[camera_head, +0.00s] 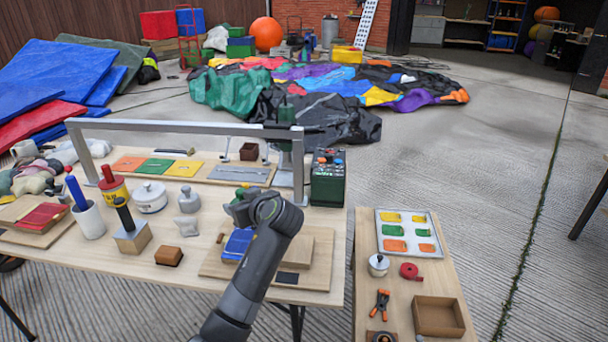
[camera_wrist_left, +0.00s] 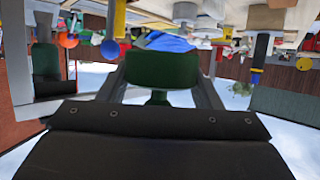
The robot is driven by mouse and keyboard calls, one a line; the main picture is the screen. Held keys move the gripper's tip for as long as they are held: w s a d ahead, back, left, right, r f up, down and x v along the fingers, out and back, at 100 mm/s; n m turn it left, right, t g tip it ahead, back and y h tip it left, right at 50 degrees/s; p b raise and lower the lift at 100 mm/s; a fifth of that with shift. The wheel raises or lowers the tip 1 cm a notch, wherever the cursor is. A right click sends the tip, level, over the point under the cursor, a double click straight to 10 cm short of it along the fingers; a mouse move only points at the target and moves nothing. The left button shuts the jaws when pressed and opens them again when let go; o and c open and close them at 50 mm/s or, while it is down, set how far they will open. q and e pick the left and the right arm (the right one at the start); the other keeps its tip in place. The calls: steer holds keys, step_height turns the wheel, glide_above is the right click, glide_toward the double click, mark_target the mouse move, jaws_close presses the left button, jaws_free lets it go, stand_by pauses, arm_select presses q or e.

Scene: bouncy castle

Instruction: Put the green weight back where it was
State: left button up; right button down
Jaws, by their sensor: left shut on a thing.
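My left gripper (camera_head: 240,203) is over the near middle of the wooden table, above a blue pad (camera_head: 238,244) on a board. It is shut on the green weight (camera_wrist_left: 162,70), a dark green round block with a narrower neck, between its fingers in the left wrist view. In the head view the weight is mostly hidden by the gripper. A grey weight (camera_head: 188,201) and a larger pale lidded pot-like weight (camera_head: 150,197) stand left of the gripper. My right gripper is not in view.
A grey metal frame (camera_head: 190,126) spans the table behind the gripper. A green box (camera_head: 328,178) stands at the table's right edge. The side table holds a colour-patch tray (camera_head: 408,233), a small white pot (camera_head: 378,264) and an open wooden box (camera_head: 438,316).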

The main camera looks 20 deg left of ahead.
arm_select(q)
steer(key=s+d+r+m+t+h+p, duration=0.3)
steer(key=s+d+r+m+h, duration=0.2)
steer(key=d+r, duration=0.3)
steer(key=s+d+r+m+t+h+p, duration=0.3)
steer(key=s+d+r+m+h, duration=0.2)
steer(key=d+r, duration=0.4)
steer(key=shift+d+r+m+t+h, duration=0.3)
steer(key=shift+d+m+h, duration=0.4)
steer(key=shift+m, duration=0.2)
steer(key=shift+a, duration=0.2)
